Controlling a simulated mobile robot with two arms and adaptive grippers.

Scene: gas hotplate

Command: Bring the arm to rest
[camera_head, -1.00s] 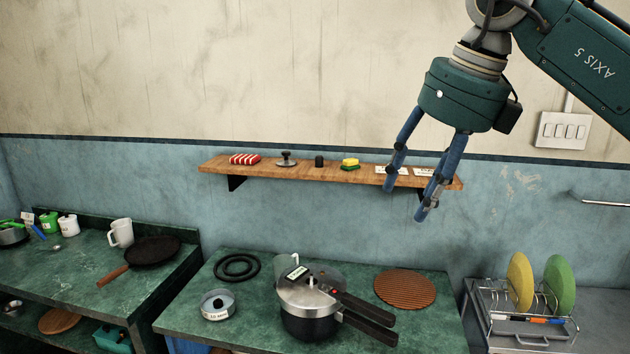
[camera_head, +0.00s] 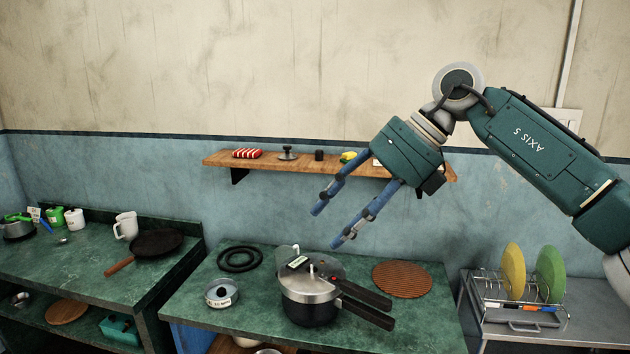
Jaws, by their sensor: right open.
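My right gripper (camera_head: 327,228) is open and empty. Its two blue fingers point down and to the left, in the air in front of the blue wall and above the pressure cooker (camera_head: 308,302). My right arm (camera_head: 535,140) comes in from the right edge. The gripper's dark green body covers part of the wooden shelf (camera_head: 268,161). The fingers appear clear of the cooker and the shelf. My left gripper does not show.
The green counter (camera_head: 215,325) bears a black ring (camera_head: 240,259), a small round tin (camera_head: 221,293) and a brown round mat (camera_head: 402,279). A dish rack (camera_head: 520,312) with plates stands at the right. A pan (camera_head: 157,243) and a white mug (camera_head: 126,226) stand at the left.

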